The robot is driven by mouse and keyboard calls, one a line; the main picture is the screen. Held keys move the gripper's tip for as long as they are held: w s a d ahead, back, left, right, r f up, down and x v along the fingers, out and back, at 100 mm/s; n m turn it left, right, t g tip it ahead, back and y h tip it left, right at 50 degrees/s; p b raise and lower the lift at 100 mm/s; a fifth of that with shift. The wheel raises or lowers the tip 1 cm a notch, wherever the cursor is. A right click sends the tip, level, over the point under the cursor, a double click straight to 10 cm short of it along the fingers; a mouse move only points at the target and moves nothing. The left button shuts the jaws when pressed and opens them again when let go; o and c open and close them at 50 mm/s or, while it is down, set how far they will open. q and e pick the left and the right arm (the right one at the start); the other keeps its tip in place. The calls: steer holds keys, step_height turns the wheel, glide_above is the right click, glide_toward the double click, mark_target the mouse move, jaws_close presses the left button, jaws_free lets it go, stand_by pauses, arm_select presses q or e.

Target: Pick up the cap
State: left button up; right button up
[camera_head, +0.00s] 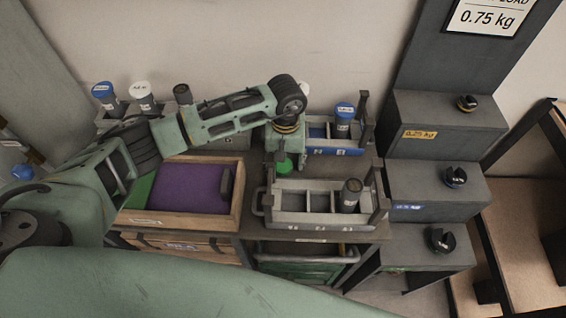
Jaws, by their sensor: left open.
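A small green round thing (284,166), which looks like a cap, shows just below my left gripper (285,154). My left gripper points down over it at the end of my left arm and is open. Its fingertips are mostly hidden, and I cannot tell whether they touch the green thing. Other capped cylinders stand around: one with a blue cap (344,108) in the rear rack, one with a dark cap (352,184) in the front grey tray, and blue (103,89), white (141,89) and dark (182,89) ones at the back left. My right gripper is not in view.
The grey tray (290,218) with raised ends stands right in front of the gripper. A wooden box with purple lining (188,188) lies to its left. Grey steps (430,180) with dark knobs (455,177) rise at the right. A wall closes the back.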

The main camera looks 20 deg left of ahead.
arm_select(q)
steer(key=shift+c, duration=0.2)
steer(key=c, duration=0.8)
steer(key=shift+r, duration=0.1)
